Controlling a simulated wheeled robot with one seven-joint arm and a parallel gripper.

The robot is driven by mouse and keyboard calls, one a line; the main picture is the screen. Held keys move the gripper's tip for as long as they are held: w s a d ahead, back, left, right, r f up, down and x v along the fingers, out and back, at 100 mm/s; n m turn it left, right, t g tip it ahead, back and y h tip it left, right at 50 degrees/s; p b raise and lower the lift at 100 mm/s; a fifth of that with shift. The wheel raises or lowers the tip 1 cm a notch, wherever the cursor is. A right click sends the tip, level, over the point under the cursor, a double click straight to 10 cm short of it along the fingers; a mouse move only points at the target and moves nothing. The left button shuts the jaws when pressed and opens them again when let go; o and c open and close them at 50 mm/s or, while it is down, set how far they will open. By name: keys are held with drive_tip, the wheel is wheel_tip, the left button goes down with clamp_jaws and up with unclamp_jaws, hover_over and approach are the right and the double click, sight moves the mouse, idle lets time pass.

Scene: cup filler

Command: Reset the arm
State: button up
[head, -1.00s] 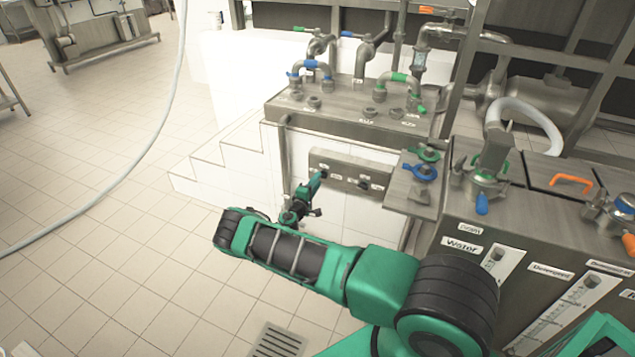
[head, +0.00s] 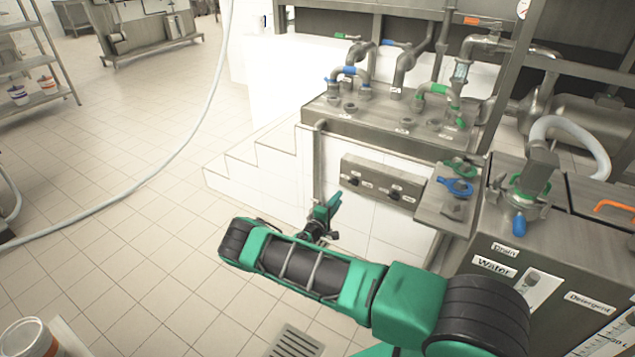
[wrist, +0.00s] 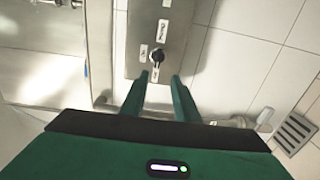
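My green arm reaches across the lower middle of the head view, and my gripper (head: 333,205) is at its far end. It is below and to the left of the left black knob (head: 353,181) on a steel control panel (head: 375,187). In the wrist view my gripper (wrist: 160,76) has its two green fingers apart, with nothing between the tips. A black knob (wrist: 157,56) on the labelled panel (wrist: 163,25) shows just beyond the fingertips. The fingers look clear of it, though the exact gap is hard to tell.
A steel pipe station (head: 390,125) stands above the white tiled block and steps. A steel tank marked Water and Detergent (head: 505,235) is close on the right. A floor drain (head: 295,342) and a bucket (head: 28,338) are near the front. The tiled floor on the left is mostly open, crossed by a hanging hose (head: 165,160).

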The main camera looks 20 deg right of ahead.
drive_tip(key=shift+r, duration=0.1)
drive_tip(key=s+d+r+m+g+y, duration=0.3)
drive_tip(key=s+d+r+m+g, duration=0.35)
drive_tip(key=s+r, duration=0.45)
drive_tip(key=s+d+r+m+g+y, duration=0.2)
drive_tip(key=s+d+r+m+g, duration=0.6)
drive_tip(key=r, duration=0.5)
drive_tip(key=s+a+r+t+y, duration=0.1)
drive_tip(key=s+a+r+y, duration=0.2)
drive_tip(key=s, duration=0.8)
drive_tip(key=s+a+r+t+y, duration=0.1)
drive_tip(key=s+a+r+y, duration=0.2)
drive_tip(key=s+a+r, duration=0.4)
drive_tip(key=s+a+r+t+y, duration=0.1)
drive_tip(key=s+a+r+y, duration=0.2)
drive_tip(key=s, duration=1.3)
wheel_tip(320, 180, up, 3)
drive_tip(key=a, duration=0.2)
drive_tip(key=shift+a+f, duration=0.15)
drive_tip(key=shift+a, duration=0.2)
drive_tip(key=shift+t, duration=0.25)
